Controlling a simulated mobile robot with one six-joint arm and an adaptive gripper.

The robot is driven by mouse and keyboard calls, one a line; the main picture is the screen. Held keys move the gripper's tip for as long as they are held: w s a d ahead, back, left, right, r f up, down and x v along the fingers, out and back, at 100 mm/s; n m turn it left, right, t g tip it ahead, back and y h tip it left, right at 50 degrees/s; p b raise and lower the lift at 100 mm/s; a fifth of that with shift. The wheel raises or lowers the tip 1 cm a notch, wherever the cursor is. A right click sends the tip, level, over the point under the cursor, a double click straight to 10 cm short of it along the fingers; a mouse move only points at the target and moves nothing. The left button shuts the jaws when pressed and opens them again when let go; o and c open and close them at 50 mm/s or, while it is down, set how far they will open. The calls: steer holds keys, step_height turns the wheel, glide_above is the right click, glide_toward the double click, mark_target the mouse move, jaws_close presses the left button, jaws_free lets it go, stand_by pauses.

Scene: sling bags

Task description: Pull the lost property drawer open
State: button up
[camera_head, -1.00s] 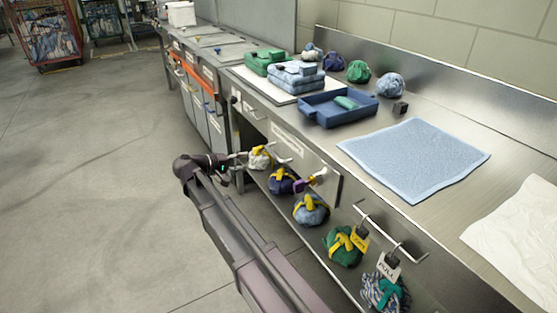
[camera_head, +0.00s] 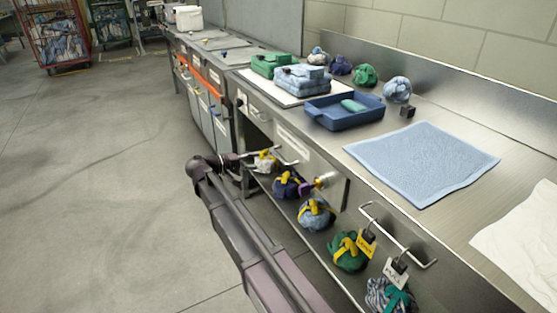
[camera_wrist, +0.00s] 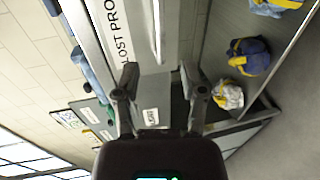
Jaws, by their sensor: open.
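The lost property drawer (camera_head: 322,172) is a steel front under the worktop, with a white label and a bar handle (camera_head: 286,157). It looks shut. In the wrist view the label (camera_wrist: 118,35) reads "LOST PRO" before it is cut off, and the handle (camera_wrist: 157,30) is a thin bright bar. My gripper (camera_wrist: 159,72) is open and empty. The near end of the bar shows between its fingertips; I cannot tell whether they touch it. In the head view my gripper (camera_head: 250,160) is small and partly lost against the handle and the bags behind.
Tied bags, such as a blue one (camera_head: 316,214) and a green one (camera_head: 347,253), sit on the shelf below. Another rail handle (camera_head: 398,236) with hanging tags is at the right. A blue tray (camera_head: 343,112) and a blue cloth (camera_head: 422,163) lie on the worktop.

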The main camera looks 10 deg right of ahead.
mark_target(280, 158)
steer(key=b+x, duration=0.2)
steer(key=x, duration=0.8)
steer(key=shift+w+d, duration=0.1)
steer(key=shift+d, duration=0.2)
